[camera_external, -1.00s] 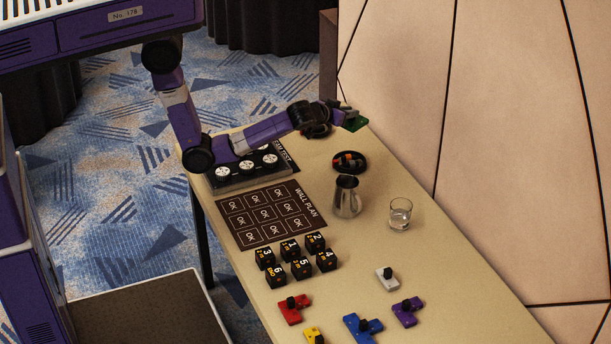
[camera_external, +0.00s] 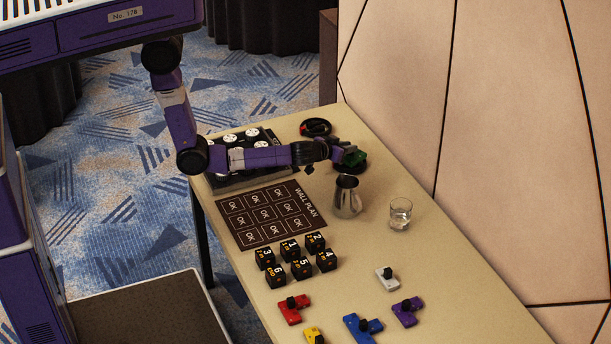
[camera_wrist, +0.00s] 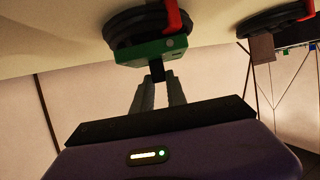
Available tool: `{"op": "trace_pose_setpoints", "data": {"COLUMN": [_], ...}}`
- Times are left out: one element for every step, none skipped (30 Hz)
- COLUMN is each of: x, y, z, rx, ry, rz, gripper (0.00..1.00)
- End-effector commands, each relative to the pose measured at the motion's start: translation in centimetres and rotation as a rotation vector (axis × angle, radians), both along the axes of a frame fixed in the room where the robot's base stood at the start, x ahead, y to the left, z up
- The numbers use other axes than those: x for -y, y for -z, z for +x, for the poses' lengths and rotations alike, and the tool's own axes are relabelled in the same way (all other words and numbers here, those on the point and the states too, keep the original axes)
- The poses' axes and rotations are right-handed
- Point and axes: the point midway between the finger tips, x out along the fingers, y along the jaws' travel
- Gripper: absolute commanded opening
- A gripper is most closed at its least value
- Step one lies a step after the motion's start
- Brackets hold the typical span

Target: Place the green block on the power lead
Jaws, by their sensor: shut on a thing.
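My gripper (camera_wrist: 159,92) is shut on the black knob of the green block (camera_wrist: 150,52). In the external view the green block (camera_external: 352,158) is at the arm's end, over a round black coil (camera_external: 361,168) near the far end of the table. The wrist view shows this black coil with a red part (camera_wrist: 135,22) right beside the green block; I cannot tell whether they touch. A second black coil with a red part (camera_external: 316,127) lies farther back and also shows in the wrist view (camera_wrist: 270,22). Which coil is the power lead is unclear.
A dial panel (camera_external: 240,175) lies under my arm. The wall plan board (camera_external: 268,216), numbered cubes (camera_external: 295,258) and coloured blocks (camera_external: 363,327) are nearer the viewer.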

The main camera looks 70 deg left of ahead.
Motion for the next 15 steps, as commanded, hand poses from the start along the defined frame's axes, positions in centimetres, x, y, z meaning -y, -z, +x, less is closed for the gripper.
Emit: {"op": "trace_pose_setpoints", "data": {"x": [0.01, 0.01, 0.01, 0.00, 0.00, 0.00, -0.01, -0.01, -0.01, -0.03, -0.03, -0.02, -0.02, -0.03, -0.03], "y": [-0.10, -0.10, -0.10, -0.10, -0.06, 0.03, 0.13, 0.23, 0.32, 0.30, 0.21, 0.20, 0.20, 0.19, 0.19], "z": [0.03, 0.03, 0.03, 0.03, 0.03, 0.03, 0.03, 0.03, 0.03, 0.02, 0.01, 0.01, 0.01, 0.01, 0.01], "rx": [0.001, 0.001, 0.001, 0.001, 0.001, 0.001, 0.001, 0.001, 0.001, 0.000, 0.000, 0.000, 0.000, 0.000, 0.000], "ry": [0.000, 0.000, 0.000, 0.000, 0.000, 0.000, 0.000, 0.000, 0.000, -0.001, -0.001, -0.001, -0.001, -0.001, -0.001], "rz": [0.000, 0.000, 0.000, 0.000, 0.000, 0.000, 0.000, 0.000, 0.000, 0.000, 0.000, 0.000, 0.000, 0.000, 0.000], "gripper": [0.00, 0.00, 0.00, 0.00, 0.00, 0.00, 0.00, 0.00, 0.00, 0.19, 0.25, 0.33, 0.39, 0.39, 0.39]}}
